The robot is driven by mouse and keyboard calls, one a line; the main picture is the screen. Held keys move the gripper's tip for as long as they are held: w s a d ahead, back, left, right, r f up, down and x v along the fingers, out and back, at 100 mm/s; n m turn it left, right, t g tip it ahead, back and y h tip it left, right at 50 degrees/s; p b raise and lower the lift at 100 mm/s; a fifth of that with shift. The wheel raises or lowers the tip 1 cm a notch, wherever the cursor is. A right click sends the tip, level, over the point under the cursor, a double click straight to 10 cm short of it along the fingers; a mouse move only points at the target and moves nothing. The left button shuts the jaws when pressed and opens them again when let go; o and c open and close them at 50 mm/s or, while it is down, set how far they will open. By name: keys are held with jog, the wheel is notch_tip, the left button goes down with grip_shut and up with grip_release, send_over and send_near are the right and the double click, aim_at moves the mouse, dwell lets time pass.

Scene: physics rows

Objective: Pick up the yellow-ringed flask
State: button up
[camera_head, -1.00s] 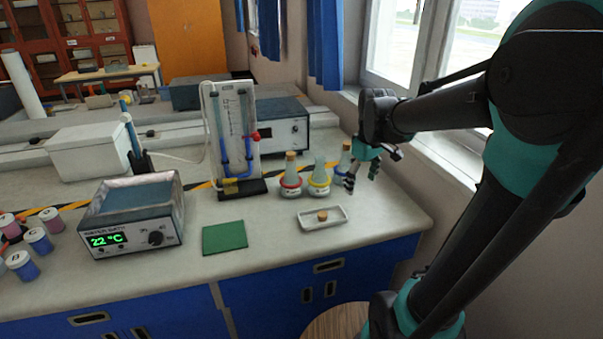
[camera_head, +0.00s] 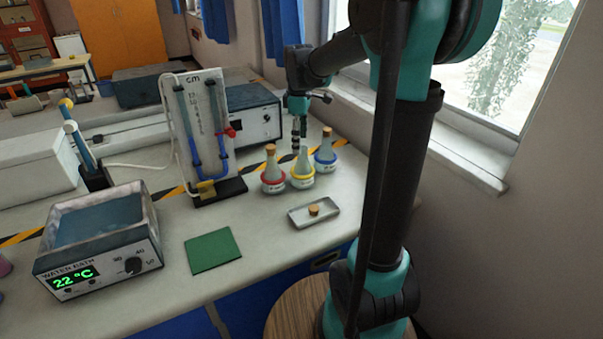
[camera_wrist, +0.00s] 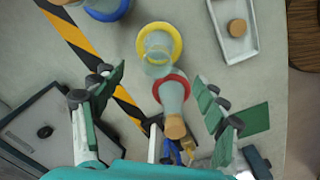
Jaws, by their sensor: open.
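The yellow-ringed flask (camera_head: 302,177) stands upright on the bench, between the red-ringed flask (camera_head: 273,182) on the left and the blue-ringed flask (camera_head: 325,163) at the right rear. Its mouth looks uncorked. My gripper (camera_head: 297,146) is open and empty, pointing down above and close to the yellow-ringed flask, partly overlapping its neck in the head view. In the wrist view, the yellow-ringed flask (camera_wrist: 160,43) is at the upper middle, beyond the fingertips (camera_wrist: 160,80). The corked red-ringed flask (camera_wrist: 173,97) appears between the fingers there.
A white tray (camera_head: 296,222) holding a loose cork (camera_head: 314,210) lies in front of the flasks. A manometer stand (camera_head: 207,135) and a grey instrument (camera_head: 252,119) stand behind. A green mat (camera_head: 213,250) and water bath (camera_head: 100,240) are left. The window is right.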

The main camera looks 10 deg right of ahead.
aim_at(302, 162)
notch_tip(302, 162, down, 4)
jog(key=shift+r, duration=0.15)
jog(key=shift+w+d+f, duration=0.1)
jog(key=shift+d+f, duration=0.1)
jog(key=shift+f, duration=1.1)
jog(key=shift+d+f, duration=0.2)
jog(key=shift+f, duration=1.05)
jog(key=shift+c, duration=0.6)
grip_shut()
